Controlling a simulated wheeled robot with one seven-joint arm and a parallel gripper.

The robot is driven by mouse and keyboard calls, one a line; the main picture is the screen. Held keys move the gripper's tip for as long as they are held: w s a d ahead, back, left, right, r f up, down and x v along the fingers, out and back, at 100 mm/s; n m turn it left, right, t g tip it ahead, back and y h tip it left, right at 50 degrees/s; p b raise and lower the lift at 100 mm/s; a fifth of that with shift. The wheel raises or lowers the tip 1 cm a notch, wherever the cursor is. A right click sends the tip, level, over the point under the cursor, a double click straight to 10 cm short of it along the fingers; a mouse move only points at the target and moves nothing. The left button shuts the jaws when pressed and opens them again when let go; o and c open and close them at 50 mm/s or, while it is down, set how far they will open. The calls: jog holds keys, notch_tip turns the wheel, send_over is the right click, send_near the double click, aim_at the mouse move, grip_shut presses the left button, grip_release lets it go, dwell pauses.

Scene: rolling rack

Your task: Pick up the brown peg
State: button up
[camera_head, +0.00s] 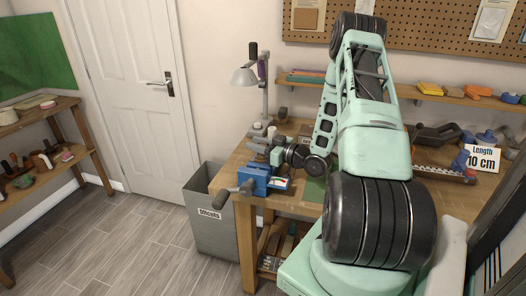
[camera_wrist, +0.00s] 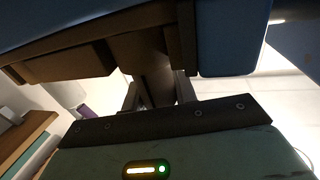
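My gripper (camera_head: 274,157) is at the blue vise (camera_head: 254,181) on the near left corner of the workbench. The wrist view looks up past my gripper (camera_wrist: 158,92), and its two grey fingers stand apart. A dark brown, rounded piece (camera_wrist: 150,72), which looks like the brown peg, runs between the fingers. Whether the fingers touch it is too dark to tell. The blue vise body (camera_wrist: 232,40) fills the top of the wrist view, with brown blocks beneath it. In the head view I cannot make out the peg; my gripper and the vise crowd that spot.
Tools and a "Length 10 cm" sign (camera_head: 482,158) are on the right. The floor at left is clear.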

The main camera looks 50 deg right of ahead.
jog(key=shift+r, duration=0.15)
notch_tip(320, 180, up, 10)
jog(key=shift+f+b, duration=0.15)
jog(key=shift+b, duration=0.6)
